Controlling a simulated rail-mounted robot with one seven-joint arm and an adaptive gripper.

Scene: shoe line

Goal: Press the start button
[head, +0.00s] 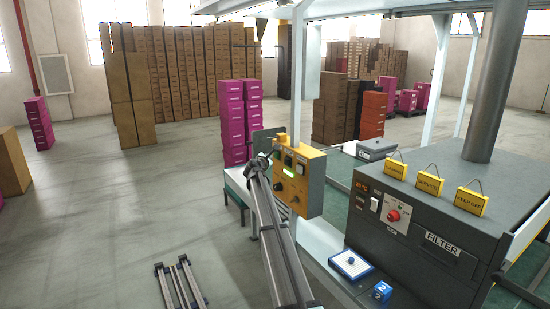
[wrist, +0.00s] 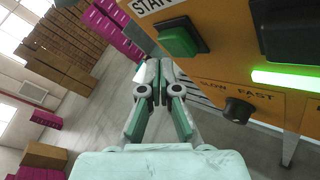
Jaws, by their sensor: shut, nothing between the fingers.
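The yellow control box (head: 311,185) hangs at the middle of the head view and fills the upper right of the wrist view (wrist: 220,75). The green start button (wrist: 181,38) sits on its face under a partly cut-off label. My gripper (wrist: 153,68) is shut and empty, its fingertips just below and left of the button in the wrist view. I see no clear contact with it. In the head view my gripper (head: 263,158) is at the left edge of the box, and the start button cannot be made out there.
The box also carries a glowing green bar (wrist: 285,78), a black speed knob (wrist: 238,110) and another dark button (wrist: 290,30). A grey filter machine (head: 420,215) with a red knob (head: 393,215) stands to the right. Pink boxes (head: 234,120) are stacked behind. Open floor lies left.

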